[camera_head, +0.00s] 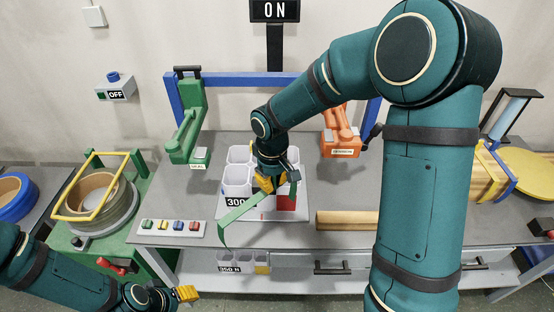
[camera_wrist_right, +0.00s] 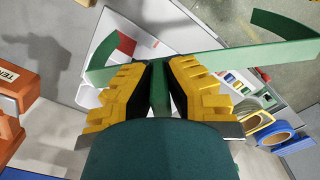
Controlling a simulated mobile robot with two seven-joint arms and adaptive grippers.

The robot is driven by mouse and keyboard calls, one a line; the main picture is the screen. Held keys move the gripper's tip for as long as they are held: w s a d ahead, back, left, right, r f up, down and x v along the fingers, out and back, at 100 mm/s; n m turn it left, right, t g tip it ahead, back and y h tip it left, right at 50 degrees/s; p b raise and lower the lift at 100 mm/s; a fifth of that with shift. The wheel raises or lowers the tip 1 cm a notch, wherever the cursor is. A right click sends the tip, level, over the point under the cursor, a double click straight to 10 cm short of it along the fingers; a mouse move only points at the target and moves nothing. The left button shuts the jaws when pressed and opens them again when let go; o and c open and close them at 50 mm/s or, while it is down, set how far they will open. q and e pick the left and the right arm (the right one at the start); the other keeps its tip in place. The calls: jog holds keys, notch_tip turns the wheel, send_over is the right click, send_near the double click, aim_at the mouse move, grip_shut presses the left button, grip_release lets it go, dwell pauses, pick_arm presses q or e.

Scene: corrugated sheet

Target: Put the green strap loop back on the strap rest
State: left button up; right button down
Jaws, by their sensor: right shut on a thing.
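The green strap loop (camera_head: 245,214) is a flat green band above the white tray on the workbench, its left end curving downward. My right gripper (camera_head: 270,184) is shut on it. In the right wrist view the band (camera_wrist_right: 225,62) crosses beyond the yellow fingers (camera_wrist_right: 159,90), with a green part between them. My left gripper (camera_head: 187,293) shows only as yellow fingers at the lower left, in front of the bench; its opening cannot be made out. I cannot tell which thing is the strap rest.
A white tray (camera_head: 228,208) with clear bins lies below the right gripper. A green tool (camera_head: 190,130) and an orange tool (camera_head: 341,140) stand behind it. A wooden bar (camera_head: 347,220) lies right of the tray. A panel with coloured buttons (camera_head: 155,230) is at the left.

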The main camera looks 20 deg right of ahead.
jog(key=shift+s+a+f+m, duration=0.55)
jog(key=shift+a+f+m, duration=0.05)
jog(key=shift+m, duration=0.1)
jog(key=shift+s+a+f+m, duration=0.35)
jog(key=shift+s+a+m, duration=0.05)
jog(key=shift+s+m, duration=0.2)
jog(key=shift+s+a+f+m, duration=0.35)
jog(key=shift+s+a+m, duration=0.05)
jog(key=shift+s+m, duration=0.15)
